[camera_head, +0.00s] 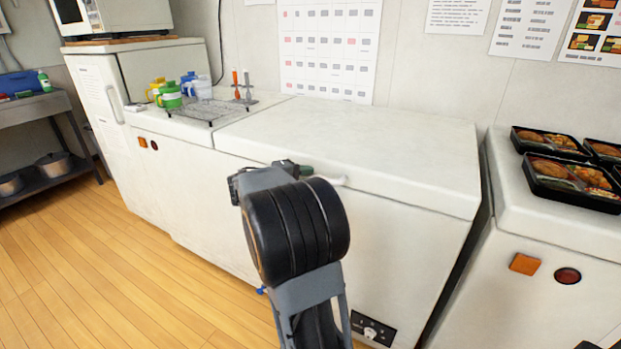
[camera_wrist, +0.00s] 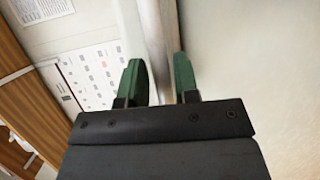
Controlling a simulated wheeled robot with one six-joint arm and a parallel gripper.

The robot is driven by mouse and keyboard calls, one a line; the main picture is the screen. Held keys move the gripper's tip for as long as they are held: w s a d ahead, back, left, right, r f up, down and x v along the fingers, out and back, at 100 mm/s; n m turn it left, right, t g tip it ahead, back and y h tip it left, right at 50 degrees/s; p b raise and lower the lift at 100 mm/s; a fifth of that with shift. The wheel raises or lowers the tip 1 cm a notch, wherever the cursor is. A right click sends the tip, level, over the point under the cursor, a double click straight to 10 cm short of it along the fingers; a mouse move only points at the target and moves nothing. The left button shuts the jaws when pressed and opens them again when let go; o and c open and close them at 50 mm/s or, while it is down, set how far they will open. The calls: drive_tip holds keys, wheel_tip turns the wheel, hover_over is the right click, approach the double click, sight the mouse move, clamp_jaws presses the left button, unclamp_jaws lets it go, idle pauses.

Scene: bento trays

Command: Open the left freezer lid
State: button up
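The left freezer's white lid (camera_head: 360,135) lies flat and closed on its chest in the middle of the head view. A pale handle (camera_head: 338,181) sticks out at the lid's front edge, partly hidden by my arm. My gripper (camera_head: 303,170) is at that handle; the arm covers most of its fingers. In the wrist view, the green fingers of my gripper (camera_wrist: 161,82) stand on either side of the pale handle bar (camera_wrist: 157,35), close against it. The gripper looks shut on the handle.
A rack (camera_head: 212,111) with cups stands left of the lid. Bento trays (camera_head: 570,180) sit on the right freezer (camera_head: 550,222), across a narrow gap. A wall calendar (camera_head: 328,50) hangs behind the lid. Wooden floor (camera_head: 100,265) is clear at left.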

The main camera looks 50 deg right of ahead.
drive_tip(key=shift+x, duration=0.9)
clamp_jaws()
